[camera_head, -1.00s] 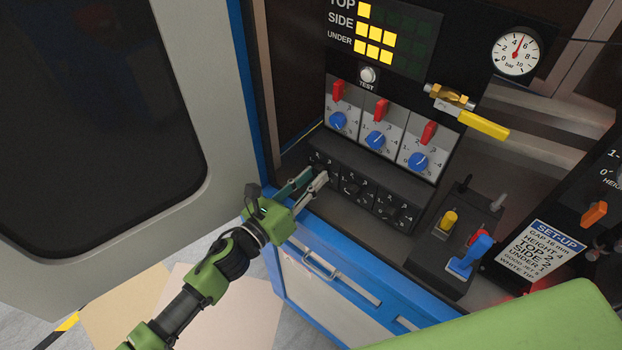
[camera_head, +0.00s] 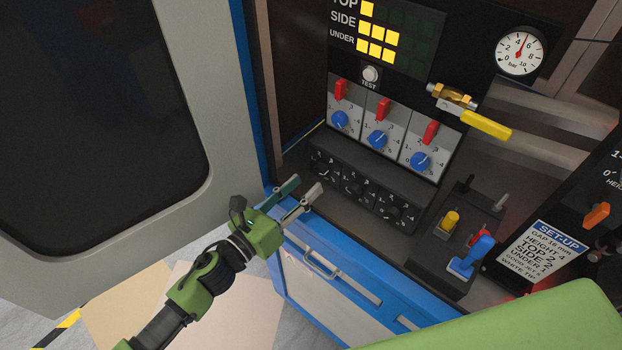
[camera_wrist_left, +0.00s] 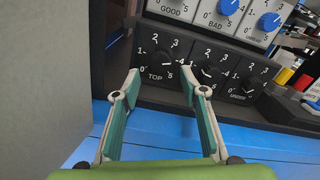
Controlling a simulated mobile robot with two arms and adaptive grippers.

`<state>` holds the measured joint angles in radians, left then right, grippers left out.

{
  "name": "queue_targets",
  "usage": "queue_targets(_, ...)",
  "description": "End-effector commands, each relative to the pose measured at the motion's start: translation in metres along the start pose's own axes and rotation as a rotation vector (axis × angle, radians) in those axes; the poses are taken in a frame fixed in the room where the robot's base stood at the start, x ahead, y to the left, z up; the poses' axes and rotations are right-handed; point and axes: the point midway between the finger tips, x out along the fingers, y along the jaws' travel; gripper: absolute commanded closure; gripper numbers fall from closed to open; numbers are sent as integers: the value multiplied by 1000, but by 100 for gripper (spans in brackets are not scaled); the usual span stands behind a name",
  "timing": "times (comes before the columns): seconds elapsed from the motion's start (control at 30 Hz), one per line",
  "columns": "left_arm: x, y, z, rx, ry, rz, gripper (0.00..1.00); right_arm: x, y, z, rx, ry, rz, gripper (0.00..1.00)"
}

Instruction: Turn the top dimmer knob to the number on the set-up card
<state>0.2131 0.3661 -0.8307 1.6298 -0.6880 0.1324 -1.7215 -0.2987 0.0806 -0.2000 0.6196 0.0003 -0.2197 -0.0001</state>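The top dimmer knob (camera_head: 323,168) is the leftmost of three black knobs on the low dark panel. The set-up card (camera_head: 541,254) reads TOP 2, SIDE 2, UNDER 1. My right gripper is out of view.
The display (camera_head: 385,38) shows one lit square for TOP and three each for SIDE and UNDER. The side (camera_head: 355,187) and under (camera_head: 392,212) knobs sit close on the right. Blue dials with red switches are above. An open door (camera_head: 215,210) stands left.

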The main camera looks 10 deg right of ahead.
Motion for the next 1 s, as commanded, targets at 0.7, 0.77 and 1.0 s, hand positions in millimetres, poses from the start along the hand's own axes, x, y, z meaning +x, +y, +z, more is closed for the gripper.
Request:
queue_targets(0.7, -79, 0, 0, 0, 0, 0, 61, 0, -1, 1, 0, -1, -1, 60)
queue_targets(0.77, -79, 0, 0, 0, 0, 0, 61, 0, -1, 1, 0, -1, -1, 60)
queue_targets(1.0, -79, 3, -2, -14, 2, 7, 61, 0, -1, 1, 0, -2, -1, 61)
